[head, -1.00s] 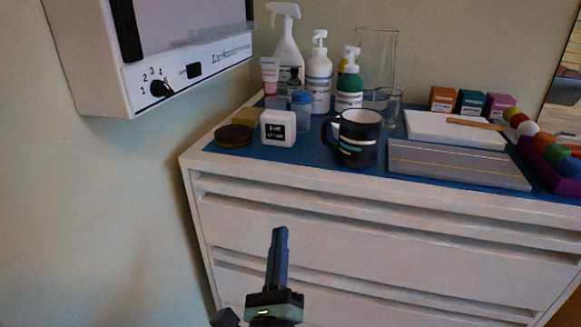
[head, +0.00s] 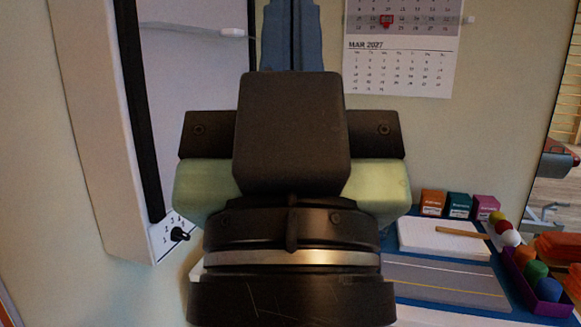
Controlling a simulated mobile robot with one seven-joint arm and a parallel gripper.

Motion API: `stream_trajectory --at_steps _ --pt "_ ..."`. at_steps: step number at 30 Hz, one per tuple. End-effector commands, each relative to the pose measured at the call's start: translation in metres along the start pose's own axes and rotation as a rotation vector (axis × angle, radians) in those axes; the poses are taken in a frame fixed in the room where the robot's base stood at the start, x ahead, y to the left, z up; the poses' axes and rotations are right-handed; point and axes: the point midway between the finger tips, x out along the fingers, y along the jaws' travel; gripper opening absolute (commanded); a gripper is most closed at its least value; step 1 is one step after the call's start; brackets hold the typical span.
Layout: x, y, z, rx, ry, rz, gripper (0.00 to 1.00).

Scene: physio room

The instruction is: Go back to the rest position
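My gripper (head: 291,35) is raised close in front of the head camera and fills the middle of the view. Its blue-grey fingers point up and run off the top edge. They look close together, but their tips are out of the picture, so I cannot tell whether they are open or shut. No held object shows in the visible part. The gripper and wrist hide much of the cabinet top.
On the cabinet's right, a notepad (head: 440,237), grey board (head: 445,287), small boxes (head: 459,204) and a purple tray (head: 530,285) with coloured balls show. A white wall unit (head: 95,130) stands close on the left. A calendar (head: 400,50) hangs behind.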

Motion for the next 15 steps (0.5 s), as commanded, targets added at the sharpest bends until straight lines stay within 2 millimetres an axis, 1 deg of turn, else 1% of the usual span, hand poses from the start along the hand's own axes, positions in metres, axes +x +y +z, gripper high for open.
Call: stream_trajectory --at_steps 1,15 --pt "0.025 0.0 -0.023 0.001 -0.001 -0.001 0.0" --pt "0.132 -0.001 -0.123 0.004 -0.001 -0.003 0.0"
